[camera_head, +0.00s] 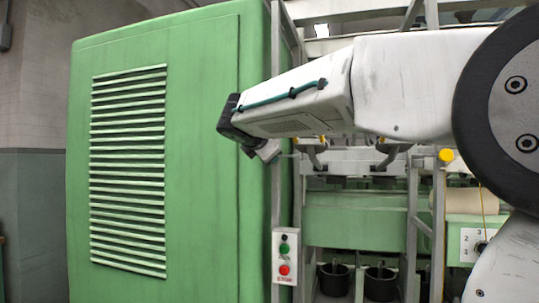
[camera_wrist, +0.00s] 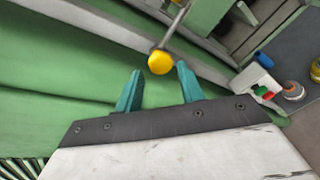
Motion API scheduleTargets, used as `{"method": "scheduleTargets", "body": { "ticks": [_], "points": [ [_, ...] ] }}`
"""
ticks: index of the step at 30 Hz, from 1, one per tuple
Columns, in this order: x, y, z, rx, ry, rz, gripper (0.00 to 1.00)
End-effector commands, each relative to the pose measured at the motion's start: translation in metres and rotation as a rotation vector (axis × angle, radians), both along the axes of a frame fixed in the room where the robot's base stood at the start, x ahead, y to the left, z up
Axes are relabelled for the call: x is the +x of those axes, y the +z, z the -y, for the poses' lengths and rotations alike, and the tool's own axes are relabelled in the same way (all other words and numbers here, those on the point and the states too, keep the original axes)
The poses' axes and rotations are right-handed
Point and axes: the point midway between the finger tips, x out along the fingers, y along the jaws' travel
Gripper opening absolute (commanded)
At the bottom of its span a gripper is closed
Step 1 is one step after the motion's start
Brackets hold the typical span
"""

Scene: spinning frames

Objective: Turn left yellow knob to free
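In the wrist view, a round yellow knob (camera_wrist: 160,62) on a thin metal rod shows just ahead of my gripper (camera_wrist: 159,72). The two teal fingers are apart, with the knob in line with the gap between their tips. I see nothing held between them. Whether the tips reach around the knob cannot be told. In the head view, another yellow knob (camera_head: 446,155) shows in front of the frame at the right, below my arm. My fingers are mostly hidden behind my arm there, and a small bit of yellow (camera_head: 323,140) shows just under it.
A large green cabinet (camera_head: 205,150) with louvres stands at the left. A control box (camera_head: 285,256) with green and red buttons hangs beside its edge. Black cans (camera_head: 333,279) stand low in the frame. A numbered dial panel (camera_head: 474,243) is at the right, partly hidden.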

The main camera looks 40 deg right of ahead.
Motion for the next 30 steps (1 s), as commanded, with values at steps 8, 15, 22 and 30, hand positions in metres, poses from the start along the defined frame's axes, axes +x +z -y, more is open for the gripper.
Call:
{"method": "scheduleTargets", "body": {
  "ticks": [8,15,22,30],
  "points": [
    [0.014,-0.007,0.018,0.002,-0.002,0.0,0.39],
    [0.014,-0.007,0.018,0.002,-0.001,0.001,0.39],
    [0.014,-0.007,0.018,0.002,-0.001,0.001,0.07],
    [0.014,-0.007,0.018,0.031,-0.001,0.037,0.07]
  ]
}}
